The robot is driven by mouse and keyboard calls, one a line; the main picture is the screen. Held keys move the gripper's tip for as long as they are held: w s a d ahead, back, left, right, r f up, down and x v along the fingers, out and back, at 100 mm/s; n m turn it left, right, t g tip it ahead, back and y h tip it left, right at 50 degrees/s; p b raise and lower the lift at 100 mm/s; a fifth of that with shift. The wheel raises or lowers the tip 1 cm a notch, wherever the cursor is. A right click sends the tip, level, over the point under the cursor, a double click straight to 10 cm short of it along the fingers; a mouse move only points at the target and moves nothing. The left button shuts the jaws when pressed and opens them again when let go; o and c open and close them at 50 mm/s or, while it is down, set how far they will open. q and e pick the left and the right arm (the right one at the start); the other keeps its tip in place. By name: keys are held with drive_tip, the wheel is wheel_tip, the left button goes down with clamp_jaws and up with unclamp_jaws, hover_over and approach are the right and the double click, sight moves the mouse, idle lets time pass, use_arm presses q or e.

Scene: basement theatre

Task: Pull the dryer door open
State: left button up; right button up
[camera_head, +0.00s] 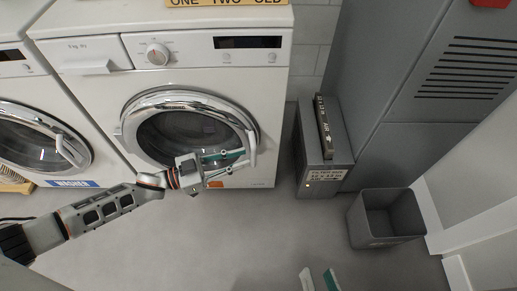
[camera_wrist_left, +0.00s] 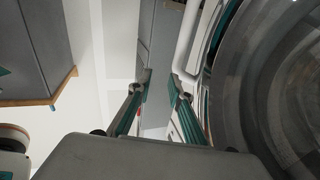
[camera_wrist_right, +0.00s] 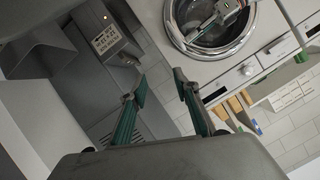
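The dryer (camera_head: 90,85) is a white front-loader with a round, chrome-rimmed glass door (camera_head: 165,104) that looks closed. A pale bar handle (camera_head: 252,147) is at the door's right edge; it also shows in the left wrist view (camera_wrist_left: 187,42), just beyond the fingertips. My left gripper (camera_head: 243,157) is in front of the lower right of the door, its fingers apart and pointing toward the handle. In the left wrist view (camera_wrist_left: 160,82) nothing is between its fingertips. My right gripper (camera_head: 319,278) is open and empty low in the head view, away from the dryer.
Another white machine (camera_head: 15,75) stands to the left. A grey filter box (camera_head: 318,165) stands right of the dryer, with a grey bin (camera_head: 385,235) further right and a tall grey cabinet (camera_head: 410,90) behind. The floor (camera_head: 235,240) in front is clear.

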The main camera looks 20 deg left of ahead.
sight(254, 152)
use_arm(q)
drive_tip(key=w+a+f+g+b, duration=0.1)
drive_tip(key=a+f+g+b, duration=0.1)
drive_tip(key=a+f, duration=0.15)
drive_tip(key=shift+m+h, duration=0.5)
drive_tip(key=b+x, duration=0.1)
drive_tip(key=x, duration=0.3)
drive_tip(key=w+x, duration=0.1)
drive_tip(key=x, duration=0.3)
drive_tip(key=shift+a+b, duration=0.25)
drive_tip(key=shift+b, duration=0.15)
use_arm(e)
drive_tip(key=m, duration=0.1)
drive_tip(key=a+m, duration=0.1)
drive_tip(key=shift+a+f+m, duration=0.15)
drive_tip(key=shift+f+m, duration=0.2)
drive_tip(key=shift+m, duration=0.05)
use_arm(q)
drive_tip(key=shift+c, duration=0.5)
clamp_jaws()
